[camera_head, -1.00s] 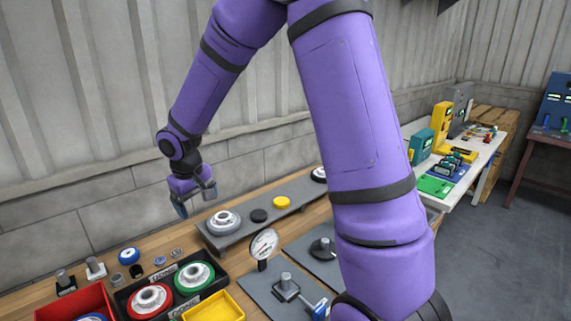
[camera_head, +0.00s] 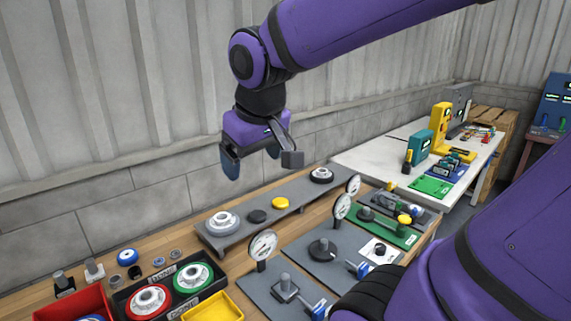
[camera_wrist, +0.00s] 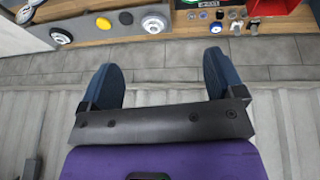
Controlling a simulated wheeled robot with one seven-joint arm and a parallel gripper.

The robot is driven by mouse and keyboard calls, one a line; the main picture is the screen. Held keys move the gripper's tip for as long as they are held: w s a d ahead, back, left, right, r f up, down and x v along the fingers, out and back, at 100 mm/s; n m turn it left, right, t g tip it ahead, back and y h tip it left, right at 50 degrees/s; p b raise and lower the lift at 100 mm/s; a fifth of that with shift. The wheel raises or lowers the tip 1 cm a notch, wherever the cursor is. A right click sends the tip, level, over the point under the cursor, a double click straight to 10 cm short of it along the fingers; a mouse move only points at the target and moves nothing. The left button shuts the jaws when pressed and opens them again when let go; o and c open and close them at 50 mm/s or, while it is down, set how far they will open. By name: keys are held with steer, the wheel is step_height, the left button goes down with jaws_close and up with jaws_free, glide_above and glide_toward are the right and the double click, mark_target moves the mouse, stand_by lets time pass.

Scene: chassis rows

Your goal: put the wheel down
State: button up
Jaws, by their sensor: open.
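My gripper (camera_head: 262,161) is open and empty, raised in the air in front of the wall, above the back of the bench. In the wrist view its blue fingers (camera_wrist: 161,84) stand wide apart with nothing between them. A light grey wheel (camera_head: 222,221) lies flat at the left end of a grey raised shelf, and it also shows in the wrist view (camera_wrist: 154,22). Another pale wheel with a dark rim (camera_head: 321,174) lies at the shelf's right end. A red-rimmed wheel (camera_head: 149,299) and a green-rimmed wheel (camera_head: 193,277) lie in a black tray marked DONE.
The grey shelf (camera_head: 240,232) also holds a black disc (camera_head: 257,216) and a yellow disc (camera_head: 280,203). Dial gauges (camera_head: 262,244) stand on grey plates in front. A yellow bin (camera_head: 214,308) and a red bin (camera_head: 75,302) sit at the front left.

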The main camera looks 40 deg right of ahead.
steer(key=s+r+t+y, duration=0.1)
steer(key=s, duration=0.7)
